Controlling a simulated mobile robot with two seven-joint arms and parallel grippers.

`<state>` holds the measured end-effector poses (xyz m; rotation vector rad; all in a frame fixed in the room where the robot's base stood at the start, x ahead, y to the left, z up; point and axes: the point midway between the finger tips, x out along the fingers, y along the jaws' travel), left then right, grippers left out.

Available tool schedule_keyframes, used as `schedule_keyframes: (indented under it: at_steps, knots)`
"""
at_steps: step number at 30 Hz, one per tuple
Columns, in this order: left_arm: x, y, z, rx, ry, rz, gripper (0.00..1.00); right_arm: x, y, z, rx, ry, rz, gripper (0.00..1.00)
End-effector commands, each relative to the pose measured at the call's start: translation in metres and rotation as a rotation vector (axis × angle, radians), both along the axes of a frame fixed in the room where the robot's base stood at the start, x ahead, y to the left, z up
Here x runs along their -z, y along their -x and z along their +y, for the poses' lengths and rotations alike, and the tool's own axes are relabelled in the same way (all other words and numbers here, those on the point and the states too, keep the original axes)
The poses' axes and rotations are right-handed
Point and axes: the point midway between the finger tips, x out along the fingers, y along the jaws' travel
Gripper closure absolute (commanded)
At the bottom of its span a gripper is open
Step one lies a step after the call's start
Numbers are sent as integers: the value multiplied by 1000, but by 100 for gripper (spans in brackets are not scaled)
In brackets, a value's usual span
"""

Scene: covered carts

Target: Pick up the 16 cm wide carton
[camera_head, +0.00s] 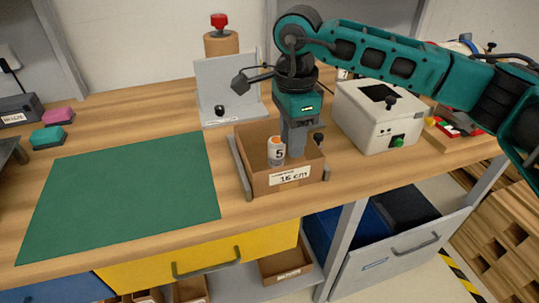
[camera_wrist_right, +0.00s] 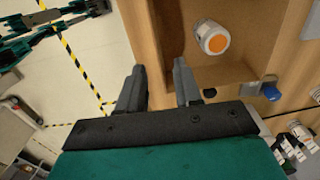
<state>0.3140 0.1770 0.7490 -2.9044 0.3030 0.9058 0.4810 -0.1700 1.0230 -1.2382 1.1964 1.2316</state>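The open brown carton (camera_head: 284,190) labelled 16 cm stands on the wooden bench. A white jar with an orange top (camera_head: 276,152), marked 5, is inside it. My right gripper (camera_head: 296,150) points down at the carton's right part, and its fingertips are hidden in the head view. In the right wrist view, my right gripper (camera_wrist_right: 157,80) has its fingers apart, one on either side of the carton's wall edge; contact cannot be told. The carton's inside (camera_wrist_right: 255,75) and the jar (camera_wrist_right: 212,38) also show there. My left gripper is not in view.
Grey strips (camera_head: 238,168) flank the carton. A green mat (camera_head: 125,190) lies at left, bare. A grey upright panel (camera_head: 225,90) stands behind, and a white box with a green knob (camera_head: 375,125) stands to the right. A yellow drawer (camera_head: 200,258) is below.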

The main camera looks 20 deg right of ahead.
Motion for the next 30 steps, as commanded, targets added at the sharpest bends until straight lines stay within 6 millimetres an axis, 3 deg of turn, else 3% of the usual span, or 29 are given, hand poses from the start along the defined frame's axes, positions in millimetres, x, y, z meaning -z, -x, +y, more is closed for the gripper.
schedule_keyframes:
  at_steps: [3, 11, 21, 30]
  knots:
    - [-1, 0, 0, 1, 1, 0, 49, 23, 1, 0, 0, -1, 3, 66]
    - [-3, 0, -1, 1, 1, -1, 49, 46, 1, 1, 0, -4, 1, 66]
    - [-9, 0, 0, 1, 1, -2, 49, 91, 4, 1, 0, -5, 2, 66]
    - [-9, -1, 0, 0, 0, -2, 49, 96, 4, 1, -1, -5, 0, 66]
